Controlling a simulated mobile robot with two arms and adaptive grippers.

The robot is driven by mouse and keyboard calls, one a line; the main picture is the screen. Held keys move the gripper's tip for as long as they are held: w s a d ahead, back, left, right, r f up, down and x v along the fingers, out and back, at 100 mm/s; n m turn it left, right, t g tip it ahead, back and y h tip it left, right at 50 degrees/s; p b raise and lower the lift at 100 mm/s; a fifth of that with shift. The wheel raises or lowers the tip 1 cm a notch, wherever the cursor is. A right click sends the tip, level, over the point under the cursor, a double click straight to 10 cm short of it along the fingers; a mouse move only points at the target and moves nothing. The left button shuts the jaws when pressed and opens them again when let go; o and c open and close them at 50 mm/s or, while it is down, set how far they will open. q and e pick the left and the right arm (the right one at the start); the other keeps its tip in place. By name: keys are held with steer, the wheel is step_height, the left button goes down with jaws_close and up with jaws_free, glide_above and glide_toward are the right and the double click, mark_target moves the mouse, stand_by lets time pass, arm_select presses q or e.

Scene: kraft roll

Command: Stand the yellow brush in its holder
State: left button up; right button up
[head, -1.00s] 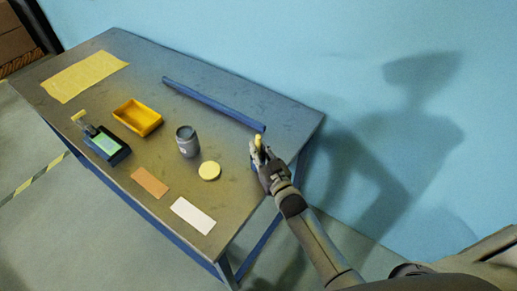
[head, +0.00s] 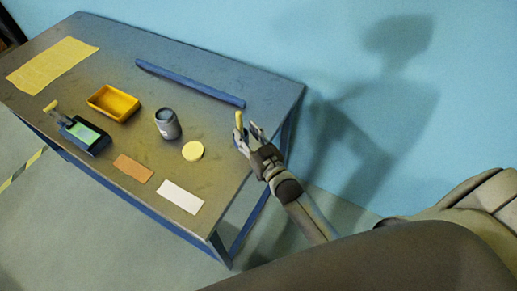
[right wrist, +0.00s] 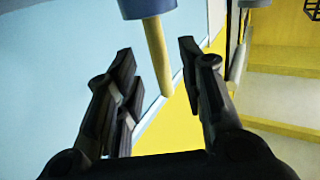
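The yellow brush (head: 239,119) shows in the head view as a short upright yellow stick at the right end of the table, by my right gripper's fingertips. In the right wrist view its yellow handle (right wrist: 157,55) runs into a blue-grey cylinder (right wrist: 147,8), which looks like its holder. Only part of this cylinder shows; in the head view my gripper hides it. My right gripper (head: 249,129) is open, with clear gaps between its fingers (right wrist: 158,85) and the handle. My left gripper is not in view.
The table (head: 115,58) also bears a yellow mat (head: 52,65), an orange tray (head: 113,103), a blue box with a green top (head: 85,134), a grey cup (head: 168,125), a yellow disc (head: 193,151), brown and white cards (head: 180,197), and a long blue bar (head: 190,84).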

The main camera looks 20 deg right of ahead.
steer(key=s+d, duration=0.1)
steer(key=s, duration=0.6)
steer(key=shift+b, duration=0.45)
steer(key=shift+s, duration=0.1)
stand_by(1.0)
